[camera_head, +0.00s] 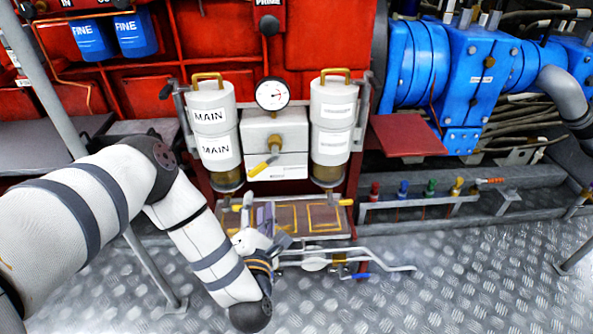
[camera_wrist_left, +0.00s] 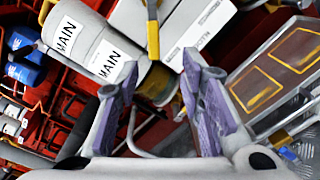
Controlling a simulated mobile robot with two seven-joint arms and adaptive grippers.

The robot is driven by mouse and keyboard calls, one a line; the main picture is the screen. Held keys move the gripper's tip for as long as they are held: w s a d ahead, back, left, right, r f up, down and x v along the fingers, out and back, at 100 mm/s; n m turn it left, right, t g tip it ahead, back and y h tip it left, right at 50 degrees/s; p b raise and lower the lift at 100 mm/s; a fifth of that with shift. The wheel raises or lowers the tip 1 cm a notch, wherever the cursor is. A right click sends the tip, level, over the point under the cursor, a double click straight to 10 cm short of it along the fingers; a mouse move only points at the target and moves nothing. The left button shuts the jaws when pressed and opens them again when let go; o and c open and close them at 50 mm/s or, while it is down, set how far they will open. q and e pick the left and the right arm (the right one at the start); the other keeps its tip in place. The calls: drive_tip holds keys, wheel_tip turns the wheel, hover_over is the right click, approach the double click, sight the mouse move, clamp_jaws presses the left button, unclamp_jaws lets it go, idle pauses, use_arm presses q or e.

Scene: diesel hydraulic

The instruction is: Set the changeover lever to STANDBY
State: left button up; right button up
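The changeover lever (camera_head: 263,167) has a yellow handle and sits on the front of the grey box between two white canisters. Its handle points down and left, towards the canister marked MAIN (camera_head: 212,130). The right canister (camera_head: 332,130) has labels too small to read. My left gripper (camera_head: 262,213) is below the lever, with purple finger pads. In the left wrist view the fingers (camera_wrist_left: 160,72) are spread apart and empty. The yellow handle (camera_wrist_left: 153,38) shows beyond the gap between them, apart from the pads. My right gripper is not in view.
A round gauge (camera_head: 272,94) stands above the lever. A blue-handled valve (camera_head: 357,276) is low. The metal floor at right (camera_head: 480,285) is mostly clear.

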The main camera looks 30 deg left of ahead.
sight(257, 171)
use_arm(q)
drive_tip(key=x, duration=0.8)
drive_tip(key=b+x, duration=0.1)
drive_tip(key=x, duration=0.3)
drive_tip(key=shift+a+r, duration=0.3)
drive_tip(key=shift+r, duration=0.05)
clamp_jaws()
